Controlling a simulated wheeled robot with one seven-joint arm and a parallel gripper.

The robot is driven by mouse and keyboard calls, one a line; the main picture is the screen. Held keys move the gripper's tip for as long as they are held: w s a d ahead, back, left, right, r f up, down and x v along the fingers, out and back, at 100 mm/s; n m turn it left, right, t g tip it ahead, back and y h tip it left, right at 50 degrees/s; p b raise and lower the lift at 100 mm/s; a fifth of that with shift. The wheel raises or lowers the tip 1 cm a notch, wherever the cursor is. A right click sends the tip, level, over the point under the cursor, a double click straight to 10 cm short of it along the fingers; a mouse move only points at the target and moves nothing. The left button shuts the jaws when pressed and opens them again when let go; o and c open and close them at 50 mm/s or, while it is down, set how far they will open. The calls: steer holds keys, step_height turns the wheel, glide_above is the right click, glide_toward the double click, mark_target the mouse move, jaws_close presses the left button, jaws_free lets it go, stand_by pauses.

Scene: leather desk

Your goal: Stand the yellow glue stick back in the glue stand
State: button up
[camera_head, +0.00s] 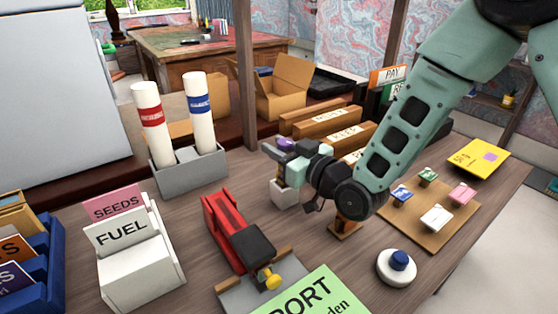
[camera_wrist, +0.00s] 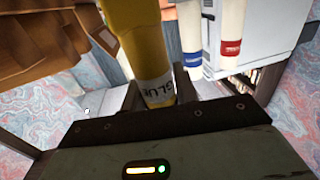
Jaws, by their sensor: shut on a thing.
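The yellow glue stick (camera_wrist: 140,45) is between the fingers of my gripper (camera_wrist: 157,92) in the wrist view, with its white "GLUE" label near them. In the head view my gripper (camera_head: 279,153) is near the middle of the desk. Only a purple end (camera_head: 286,144) and a sliver of yellow show around the fingers there, so the stick's tilt is hard to judge. A small pale square holder (camera_head: 285,194), which looks like the glue stand, is on the desk just below my gripper. I cannot tell whether the stick's lower end is inside it.
A red stapler-like tool (camera_head: 236,232) lies in front, left of the holder. A grey rack (camera_head: 190,174) with two white tubes stands behind left. Wooden files (camera_head: 335,128) are behind. A brown wooden stand (camera_head: 345,226) and a stamp board (camera_head: 435,213) are to the right.

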steer(key=shift+f, duration=1.5)
steer(key=shift+f+b, duration=0.4)
steer(key=shift+b, duration=0.15)
steer(key=shift+f, duration=0.1)
steer(key=o, duration=1.1)
steer(key=shift+c, duration=0.2)
